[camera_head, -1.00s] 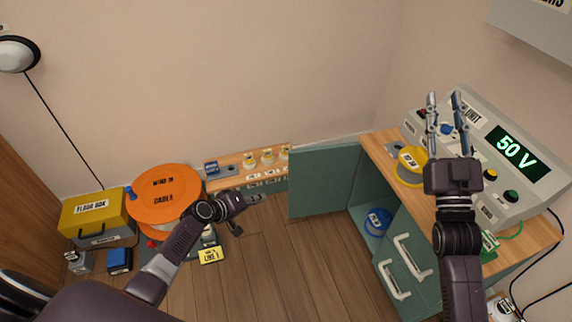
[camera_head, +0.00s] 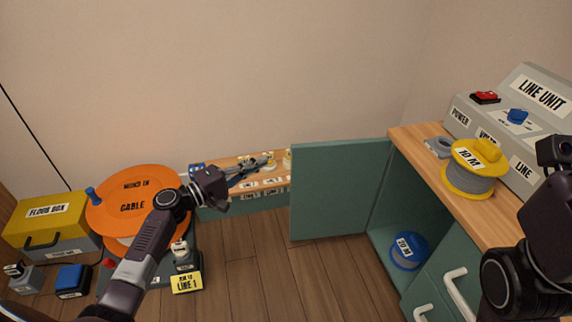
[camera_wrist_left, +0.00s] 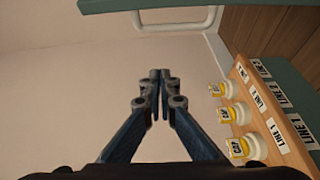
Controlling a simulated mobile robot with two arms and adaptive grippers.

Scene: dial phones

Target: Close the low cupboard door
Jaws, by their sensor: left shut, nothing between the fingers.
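The low cupboard's green door (camera_head: 335,190) stands wide open, to the left of the cupboard opening. A blue spool (camera_head: 408,250) sits inside the cupboard. My left gripper (camera_head: 264,160) is shut and empty, to the left of the door's free edge and in front of the low shelf. In the left wrist view its fingertips (camera_wrist_left: 160,76) meet, and the door (camera_wrist_left: 200,4) runs along the top with a pale bar handle (camera_wrist_left: 180,22). The gripper is apart from the door. My right arm shows at the right edge; its fingers are out of view.
A low wooden shelf (camera_head: 225,162) with yellow-labelled pieces lies behind the left gripper. An orange cable reel (camera_head: 135,190) and a yellow floor box (camera_head: 45,225) stand at left. A yellow spool (camera_head: 470,175) and the line unit (camera_head: 525,115) are on the counter. The floor before the door is clear.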

